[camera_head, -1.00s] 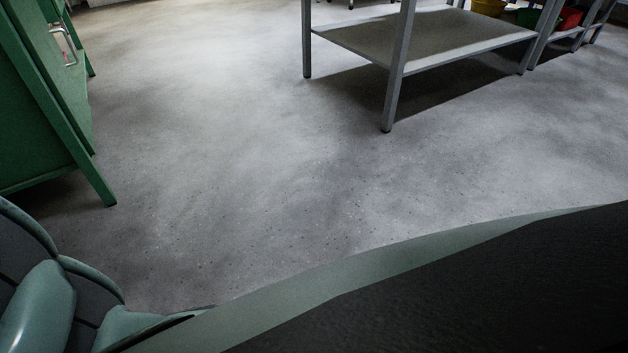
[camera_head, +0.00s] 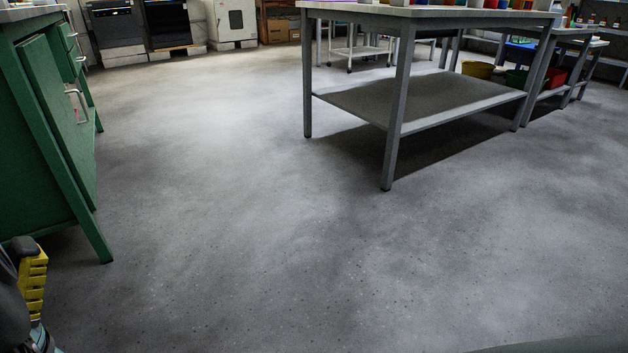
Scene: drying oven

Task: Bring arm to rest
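At the lower left edge, a dark part with a yellow ridged piece (camera_head: 32,283) shows, cut off by the picture's edge. It seems to belong to my arm near my gripper (camera_head: 30,290). Two fingertips cannot be made out, so whether it is open or shut does not show. No held object is visible. The rest of my arm is out of view.
A green cabinet (camera_head: 45,140) with metal handles stands close on the left. A grey metal table (camera_head: 420,98) with a lower shelf stands right of centre. Ovens (camera_head: 168,22) and a white cabinet (camera_head: 232,20) line the back. The floor (camera_head: 230,200) between is clear.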

